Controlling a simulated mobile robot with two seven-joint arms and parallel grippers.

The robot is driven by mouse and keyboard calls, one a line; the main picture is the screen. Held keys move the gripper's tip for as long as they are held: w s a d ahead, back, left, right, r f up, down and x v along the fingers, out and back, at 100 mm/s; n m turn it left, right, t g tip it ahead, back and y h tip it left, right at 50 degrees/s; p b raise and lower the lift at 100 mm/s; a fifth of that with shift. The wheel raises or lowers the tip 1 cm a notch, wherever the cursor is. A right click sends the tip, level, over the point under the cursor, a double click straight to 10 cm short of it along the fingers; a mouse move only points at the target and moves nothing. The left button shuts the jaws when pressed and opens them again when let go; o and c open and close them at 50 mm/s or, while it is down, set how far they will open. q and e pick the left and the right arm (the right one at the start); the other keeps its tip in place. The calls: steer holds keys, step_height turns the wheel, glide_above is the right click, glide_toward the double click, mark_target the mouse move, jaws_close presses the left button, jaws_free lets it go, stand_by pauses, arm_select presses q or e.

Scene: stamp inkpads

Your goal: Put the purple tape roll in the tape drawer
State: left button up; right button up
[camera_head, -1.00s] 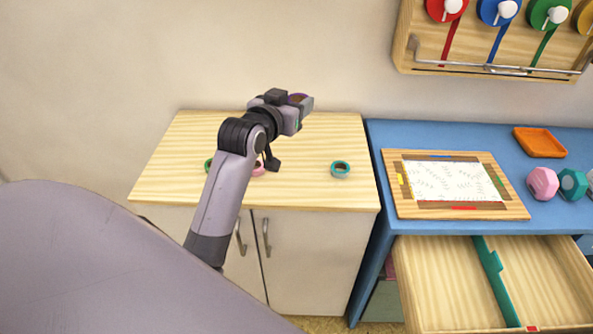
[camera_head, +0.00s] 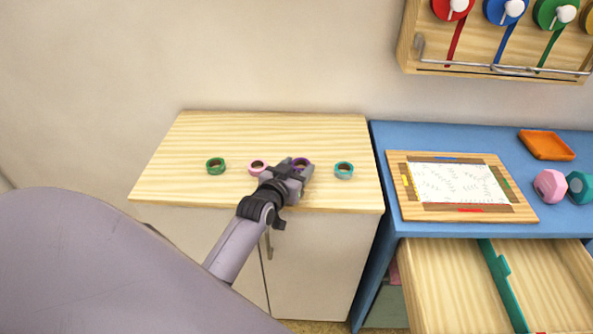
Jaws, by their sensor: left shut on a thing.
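The purple tape roll (camera_head: 302,162) shows at the tips of my left gripper (camera_head: 298,168), over the wooden top of the white cabinet. The gripper is shut on the roll and hides part of it. I cannot tell whether the roll touches the cabinet top. An open wooden drawer (camera_head: 440,285) sticks out below the blue table at the lower right. A teal divider (camera_head: 503,280) runs through it, and its front is cut off by the picture edge. My right gripper is not in view.
A green roll (camera_head: 216,166), a pink roll (camera_head: 258,167) and a teal roll (camera_head: 344,171) lie on the cabinet top (camera_head: 200,135). The blue table (camera_head: 385,140) holds a framed paper board (camera_head: 395,185), an orange tray (camera_head: 546,145) and pink and teal hexagonal objects.

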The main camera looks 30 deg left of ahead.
arm_select(q)
steer(key=shift+f, duration=0.25)
steer(key=shift+f, duration=0.1)
steer(key=shift+f, duration=0.15)
steer(key=o, duration=1)
